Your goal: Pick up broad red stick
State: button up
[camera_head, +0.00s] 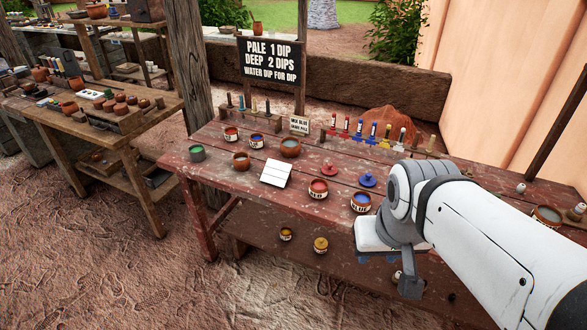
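Two sticks with red lower parts stand upright at the left end of a row on the red table: one red stick (333,122) and another red stick (346,125) to its right. They are small in view, and I cannot tell for sure which is the broad one. My gripper (408,285) hangs low at the table's front edge, to the right of and nearer than the row, well apart from both red sticks. Part of it is hidden behind its own wrist, and its finger opening cannot be made out.
A red pot (318,188), blue pot (361,201), red lid (330,168) and blue lid (368,180) stand in front. A sign (270,61) rises behind.

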aim_at(346, 130)
jog(key=u, duration=0.1)
jog(key=i, duration=1)
jog(key=u, duration=0.05)
